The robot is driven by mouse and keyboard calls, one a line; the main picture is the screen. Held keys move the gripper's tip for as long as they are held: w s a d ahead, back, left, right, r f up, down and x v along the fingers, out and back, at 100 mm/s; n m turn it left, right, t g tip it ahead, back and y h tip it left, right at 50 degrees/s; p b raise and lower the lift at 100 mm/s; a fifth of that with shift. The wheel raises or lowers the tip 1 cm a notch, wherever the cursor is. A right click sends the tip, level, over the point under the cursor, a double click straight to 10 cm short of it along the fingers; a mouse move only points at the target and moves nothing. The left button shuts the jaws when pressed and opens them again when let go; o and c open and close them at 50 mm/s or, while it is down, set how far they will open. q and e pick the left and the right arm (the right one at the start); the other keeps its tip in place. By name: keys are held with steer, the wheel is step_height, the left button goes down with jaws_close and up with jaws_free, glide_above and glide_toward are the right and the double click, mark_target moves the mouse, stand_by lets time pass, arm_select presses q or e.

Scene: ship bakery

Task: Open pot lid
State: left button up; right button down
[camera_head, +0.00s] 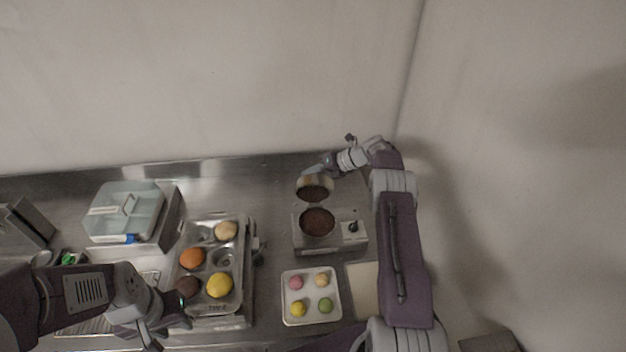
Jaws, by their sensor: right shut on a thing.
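The pot (317,222) stands uncovered on a small silver cooker, with a dark brown content showing. The round lid (314,188), pale-rimmed with a brown face, is just behind the pot, apart from its opening. My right gripper (317,173) reaches in from the right and is shut on the lid; its fingertips are small and partly hidden at the lid's far edge. My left gripper (166,329) is at the lower left, near the muffin tray, with its fingers apart and nothing seen between them.
The cooker (301,241) has a black knob at its right. A muffin tray (240,275) holds several coloured buns. A white tray (311,318) holds several small pastel rounds. A clear-lidded box (124,211) stands at left.

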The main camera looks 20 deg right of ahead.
arm_select(q)
steer(key=shift+f, duration=0.3)
arm_select(e)
steer(key=shift+d+f, duration=0.1)
steer(key=shift+f, duration=0.45)
steer(key=c, duration=1.5)
jaws_free()
steer(key=shift+o, duration=1)
steer(key=shift+w+d, duration=0.1)
steer(key=shift+w, duration=0.05)
arm_select(q)
steer(key=shift+w+d, duration=0.1)
steer(key=shift+w, duration=0.15)
arm_select(e)
steer(key=shift+w+r, duration=0.15)
